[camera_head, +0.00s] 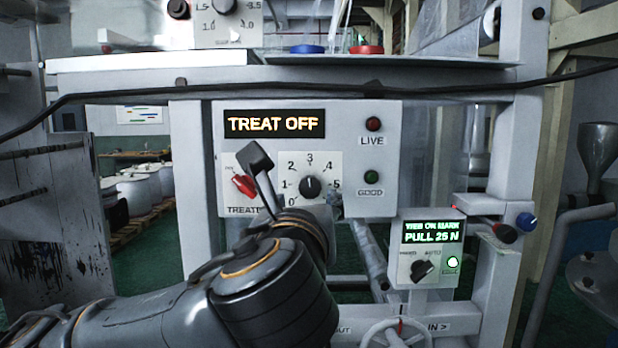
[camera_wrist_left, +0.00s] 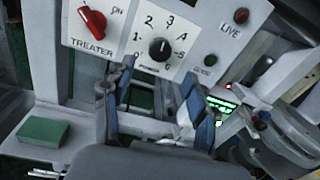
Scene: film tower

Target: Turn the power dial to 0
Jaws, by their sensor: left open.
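The black power dial (camera_head: 310,187) sits on a white plate marked 0 to 5, on the grey control panel. Its white mark points up, near the 3. It also shows in the left wrist view (camera_wrist_left: 160,49), where the mark points up too. My left gripper (camera_head: 296,182) is in front of the panel at the dial's lower edge, one finger raised left of the dial. In the left wrist view its two fingers (camera_wrist_left: 148,92) are apart, below the dial, with nothing between them. I cannot tell whether a finger touches the panel. My right gripper is not in view.
A red treater switch (camera_head: 244,186) is just left of the dial, close to my left finger. The display (camera_head: 274,124) above reads TREAT OFF. Red LIVE (camera_head: 373,124) and green GOOD (camera_head: 372,178) lamps are to the right. A smaller box (camera_head: 431,248) reads PULL 25 N.

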